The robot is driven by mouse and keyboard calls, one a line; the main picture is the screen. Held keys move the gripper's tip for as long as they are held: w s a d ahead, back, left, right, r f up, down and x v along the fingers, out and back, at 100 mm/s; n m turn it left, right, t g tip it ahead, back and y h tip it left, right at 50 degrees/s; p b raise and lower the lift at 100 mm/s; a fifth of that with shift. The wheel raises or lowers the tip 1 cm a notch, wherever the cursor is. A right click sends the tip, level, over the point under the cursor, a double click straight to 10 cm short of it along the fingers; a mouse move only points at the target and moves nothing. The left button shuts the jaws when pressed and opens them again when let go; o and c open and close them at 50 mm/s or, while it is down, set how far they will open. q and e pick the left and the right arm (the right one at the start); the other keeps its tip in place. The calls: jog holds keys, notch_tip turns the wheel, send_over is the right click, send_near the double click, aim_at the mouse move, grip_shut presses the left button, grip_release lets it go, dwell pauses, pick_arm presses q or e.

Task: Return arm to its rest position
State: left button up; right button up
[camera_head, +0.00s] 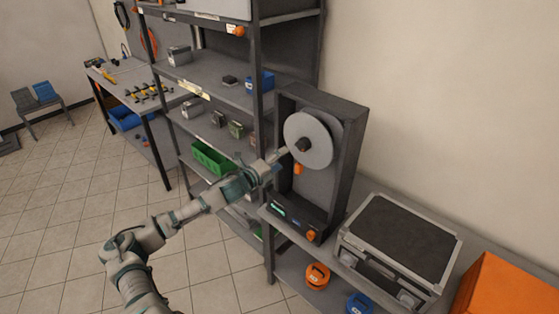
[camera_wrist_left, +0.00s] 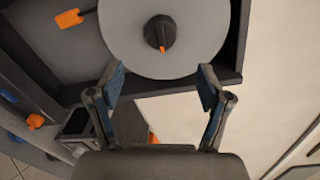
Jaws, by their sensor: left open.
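My left arm comes in from the lower left in the head view, and its gripper (camera_head: 277,161) is raised in front of the dark machine frame (camera_head: 345,165). In the left wrist view the left gripper (camera_wrist_left: 161,88) is open with its two fingers spread and nothing between them. A round grey disc (camera_head: 310,139) with a dark centre knob sits in the frame. The disc (camera_wrist_left: 120,38) and its knob (camera_wrist_left: 161,33) with an orange mark lie just beyond the fingertips in the wrist view. I cannot tell whether the fingers touch the disc. My right gripper is not in view.
A grey case (camera_head: 398,238) stands on the bench right of the frame, with an orange box (camera_head: 500,288) beyond it. Shelves with a green bin (camera_head: 211,157) and a blue bin (camera_head: 260,82) stand behind the arm. Tiled floor (camera_head: 70,205) at the left is clear.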

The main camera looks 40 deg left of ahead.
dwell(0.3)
